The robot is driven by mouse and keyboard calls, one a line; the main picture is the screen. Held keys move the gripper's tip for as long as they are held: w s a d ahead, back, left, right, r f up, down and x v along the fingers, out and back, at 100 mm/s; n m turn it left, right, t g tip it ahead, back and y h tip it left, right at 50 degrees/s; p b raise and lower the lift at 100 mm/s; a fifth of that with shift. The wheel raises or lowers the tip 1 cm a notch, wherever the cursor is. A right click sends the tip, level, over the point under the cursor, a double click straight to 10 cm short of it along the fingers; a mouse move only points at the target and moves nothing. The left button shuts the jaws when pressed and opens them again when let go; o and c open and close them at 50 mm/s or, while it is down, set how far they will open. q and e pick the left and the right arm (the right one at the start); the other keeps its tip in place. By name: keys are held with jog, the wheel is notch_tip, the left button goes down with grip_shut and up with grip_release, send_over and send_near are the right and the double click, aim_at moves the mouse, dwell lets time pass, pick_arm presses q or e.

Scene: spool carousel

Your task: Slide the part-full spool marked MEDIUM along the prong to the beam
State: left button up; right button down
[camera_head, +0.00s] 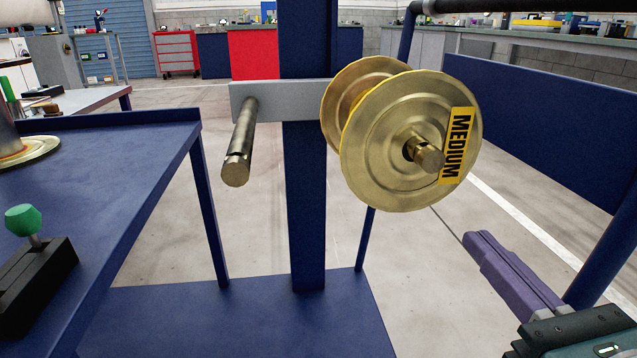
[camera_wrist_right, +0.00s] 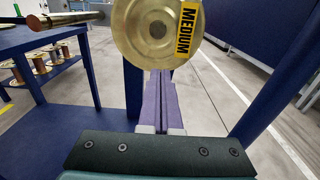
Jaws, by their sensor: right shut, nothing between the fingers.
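The MEDIUM spool (camera_head: 385,165) is brass-coloured with a yellow label on its front flange. It hangs on the right prong (camera_head: 430,156), whose tip sticks out through its hub. Its rear flange is close to the right end of the grey beam (camera_head: 285,98); I cannot tell whether they touch. The spool also shows at the top of the right wrist view (camera_wrist_right: 155,35). My right gripper (camera_head: 472,240) is shut and empty, its purple fingers below and right of the spool, apart from it in the head view. The fingers point at the flange's lower edge in the wrist view (camera_wrist_right: 160,75).
An empty left prong (camera_head: 239,145) sticks out from the beam. A blue post (camera_head: 305,220) stands below it on a blue base plate (camera_head: 240,320). A blue table (camera_head: 110,165) with a green-knobbed block (camera_head: 35,270) is at left. A blue panel (camera_head: 545,125) and frame are at right.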

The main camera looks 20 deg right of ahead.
aim_at(417, 173)
pick_arm(q)
jog(key=shift+a+r, duration=0.1)
pick_arm(e)
jog(key=x, duration=1.3)
jog(key=shift+w+r, duration=0.1)
jog(key=shift+r, duration=0.05)
